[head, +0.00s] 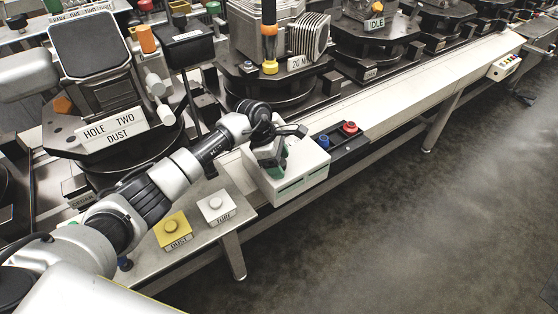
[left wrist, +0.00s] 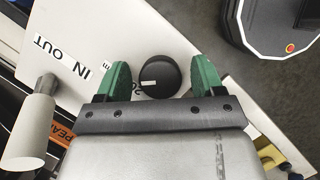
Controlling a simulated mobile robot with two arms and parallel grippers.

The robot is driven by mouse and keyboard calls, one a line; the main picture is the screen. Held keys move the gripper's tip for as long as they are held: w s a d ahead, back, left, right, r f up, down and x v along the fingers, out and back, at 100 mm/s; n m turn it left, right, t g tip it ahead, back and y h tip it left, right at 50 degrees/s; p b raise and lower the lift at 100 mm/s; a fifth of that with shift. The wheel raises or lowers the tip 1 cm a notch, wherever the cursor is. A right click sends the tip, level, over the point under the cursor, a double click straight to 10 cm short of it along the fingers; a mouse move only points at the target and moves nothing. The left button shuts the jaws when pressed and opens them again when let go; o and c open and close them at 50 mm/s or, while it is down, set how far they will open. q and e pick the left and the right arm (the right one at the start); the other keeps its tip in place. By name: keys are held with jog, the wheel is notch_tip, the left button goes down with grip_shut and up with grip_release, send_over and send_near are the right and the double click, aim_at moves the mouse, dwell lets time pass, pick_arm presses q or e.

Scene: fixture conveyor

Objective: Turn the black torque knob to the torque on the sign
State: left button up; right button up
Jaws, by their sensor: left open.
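The black torque knob (left wrist: 159,76) sits on a white panel in the left wrist view, with a short white mark pointing to the left in that picture. My left gripper (left wrist: 160,82) has green fingers, one on each side of the knob, with a visible gap on both sides. In the head view my left gripper (head: 268,157) is over a white box (head: 298,178) and hides the knob. A sign (head: 300,62) reading "20 N" is on a fixture behind the box. Part of a printed number by the knob is covered by my gripper. My right gripper is not in view.
Blue and red buttons (head: 350,128) are on a black panel right of the box. A yellow "DUST" button block (head: 173,230) and a white "TURF" block (head: 216,206) stand on the shelf at left. Fixtures line the conveyor behind. The floor (head: 430,210) at right is clear.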

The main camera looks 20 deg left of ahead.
pick_arm(q)
jog(key=c, duration=0.9)
jog(key=shift+n, duration=0.3)
jog(key=n, duration=0.2)
jog(key=n+t, duration=0.1)
jog(key=n, duration=0.1)
jog(key=shift+t+y, duration=0.3)
jog(key=shift+n+t+y+p, duration=0.5)
jog(key=shift+n+t, duration=0.1)
jog(key=shift+n, duration=1.4)
jog(key=o, duration=0.9)
